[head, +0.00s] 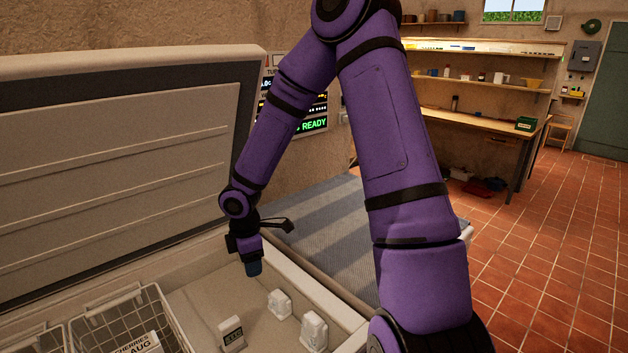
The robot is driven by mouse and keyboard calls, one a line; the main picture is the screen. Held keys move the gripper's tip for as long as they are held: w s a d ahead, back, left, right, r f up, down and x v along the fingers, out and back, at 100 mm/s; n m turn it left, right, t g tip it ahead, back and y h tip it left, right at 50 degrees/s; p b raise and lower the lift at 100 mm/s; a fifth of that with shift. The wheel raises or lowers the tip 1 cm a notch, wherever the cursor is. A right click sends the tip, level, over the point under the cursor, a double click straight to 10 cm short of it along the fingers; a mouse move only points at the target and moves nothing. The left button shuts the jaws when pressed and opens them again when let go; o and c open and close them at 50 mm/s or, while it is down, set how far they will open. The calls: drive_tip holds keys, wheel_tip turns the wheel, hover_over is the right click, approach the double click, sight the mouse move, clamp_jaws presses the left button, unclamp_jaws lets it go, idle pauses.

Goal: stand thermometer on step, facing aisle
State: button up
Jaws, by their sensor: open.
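A small white device with a dark display, which looks like the thermometer (231,334), stands upright on the pale raised ledge, apparently the step (190,298), inside an open chest freezer. Its display side shows towards the camera. Two other small white upright objects stand to its right, a nearer one (314,331) and a farther one (279,303); I cannot tell what they are. My gripper (254,269) points down above the back of the ledge, apart from all three objects. It is open and looks empty, though its fingers are small here.
A wire basket (165,308) with a card reading CHERRIES AUG stands left of the step. The freezer's raised lid (120,150) fills the left. Its front rim (318,285) runs along the right. A workbench (470,125) stands beyond the open tiled floor (550,260).

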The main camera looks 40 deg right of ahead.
drive_tip(key=s+r+m+t+h, duration=0.15)
drive_tip(key=s+r+m, duration=0.45)
drive_tip(key=r, duration=0.7)
drive_tip(key=s+r+m+t+h, duration=0.15)
drive_tip(key=s+r+m, duration=0.35)
drive_tip(key=s+r, duration=0.6)
drive_tip(key=s+a+r+m+t+y, duration=0.1)
drive_tip(key=s+r+m+t+y, duration=0.1)
drive_tip(key=s+r, duration=0.4)
drive_tip(key=shift+s+r+m+y, duration=0.35)
drive_tip(key=shift+s+m+y, duration=0.25)
drive_tip(key=shift+s+m, duration=0.3)
drive_tip(key=shift+s+a, duration=0.1)
drive_tip(key=shift+s, duration=0.05)
